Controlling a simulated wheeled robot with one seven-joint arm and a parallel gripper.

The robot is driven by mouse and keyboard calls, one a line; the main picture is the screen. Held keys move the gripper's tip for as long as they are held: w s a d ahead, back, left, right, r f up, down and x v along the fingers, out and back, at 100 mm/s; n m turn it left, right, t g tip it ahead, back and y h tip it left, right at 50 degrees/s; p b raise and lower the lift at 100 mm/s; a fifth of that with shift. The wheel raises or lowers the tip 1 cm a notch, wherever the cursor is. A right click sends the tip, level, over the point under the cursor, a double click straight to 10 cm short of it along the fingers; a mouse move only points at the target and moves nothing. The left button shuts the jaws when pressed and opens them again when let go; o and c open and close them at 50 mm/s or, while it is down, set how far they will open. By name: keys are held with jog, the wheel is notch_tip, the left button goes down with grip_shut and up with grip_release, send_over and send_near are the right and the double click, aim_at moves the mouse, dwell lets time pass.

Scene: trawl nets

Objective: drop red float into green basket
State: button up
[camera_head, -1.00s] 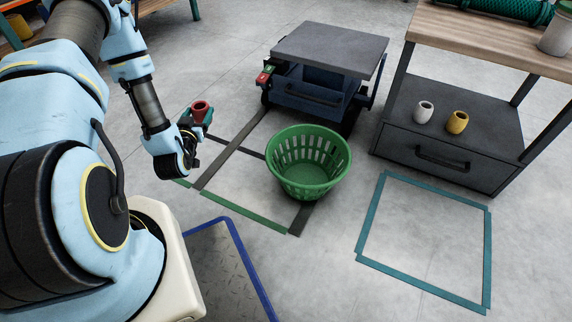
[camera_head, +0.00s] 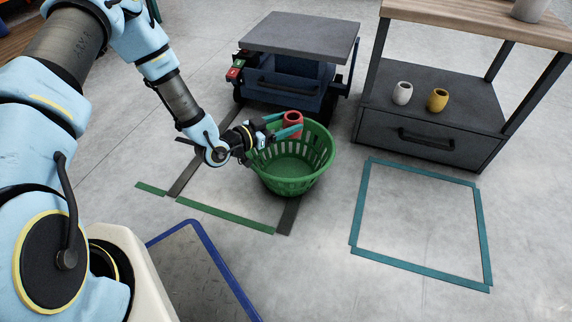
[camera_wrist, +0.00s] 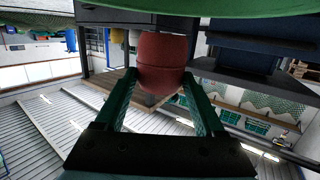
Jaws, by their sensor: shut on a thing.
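The red float (camera_head: 292,122) is between the teal fingers of my gripper (camera_head: 283,128), over the upper part of the green basket (camera_head: 292,184) in the head view. The gripper is shut on the float. In the wrist view the red float (camera_wrist: 162,62) fills the space between the two fingertips (camera_wrist: 160,84). The green basket stands upright on the floor, and the part of it that shows inside looks empty. My gripper and wrist hide part of its left rim. A green surface (camera_wrist: 200,8) crosses the top of the wrist view.
A blue cart (camera_head: 290,82) with a grey top stands behind the basket. A workbench (camera_head: 435,135) at right holds a white float (camera_head: 402,93) and a yellow float (camera_head: 438,100) on its lower shelf. The teal-taped floor square (camera_head: 415,225) is empty.

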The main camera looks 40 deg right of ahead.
jog(key=shift+s+d+f, duration=0.2)
jog(key=shift+s+f, duration=0.1)
jog(key=shift+s, duration=0.1)
notch_tip(320, 180, down, 6)
jog(key=b, duration=0.4)
jog(key=shift+r+b, duration=0.2)
jog(key=shift+b, duration=0.2)
jog(key=o, duration=1.3)
jog(key=shift+a+r, duration=0.1)
jog(key=a+p, duration=0.1)
jog(key=a, duration=0.2)
jog(key=a+r+p, duration=0.1)
jog(key=a+p, duration=0.1)
jog(key=a, duration=0.2)
jog(key=a+p, duration=0.1)
jog(key=a, duration=0.2)
jog(key=shift+w+a+r, duration=0.15)
jog(key=shift+a+r, duration=0.1)
